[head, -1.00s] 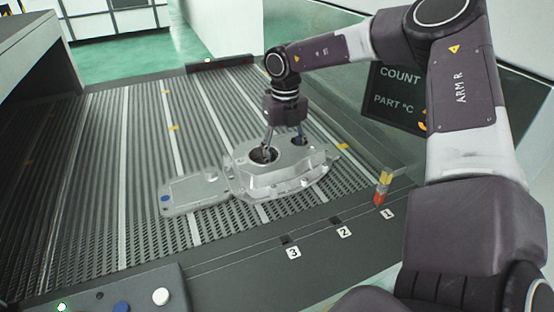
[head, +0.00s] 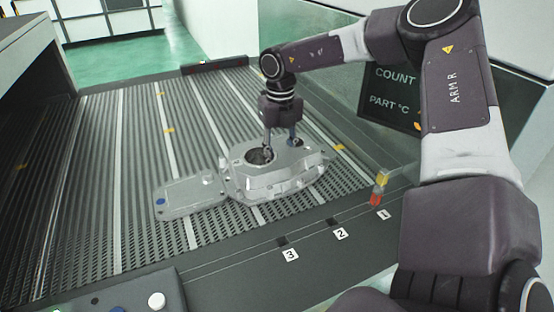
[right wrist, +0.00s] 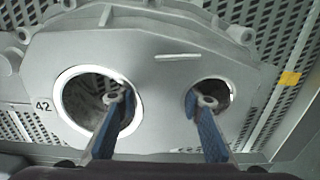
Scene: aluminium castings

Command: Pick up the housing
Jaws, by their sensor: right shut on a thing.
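The housing (head: 285,182) is a grey aluminium casting with two round bores on top, lying on the ribbed belt. In the right wrist view the housing (right wrist: 160,75) fills most of the picture, with a large bore on the left and a smaller one on the right. My right gripper (head: 279,146) reaches down from above, one finger in each bore, and is shut on the wall between them. Its fingers also show in the right wrist view (right wrist: 160,108). No gap under the housing can be made out. My left gripper is not in view.
A flat grey plate-like casting (head: 185,198) with a blue dot lies against the housing's left side; I cannot tell whether they are joined. A red and yellow marker (head: 378,188) stands by label 1 at the belt's edge. The belt (head: 100,180) is clear farther left.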

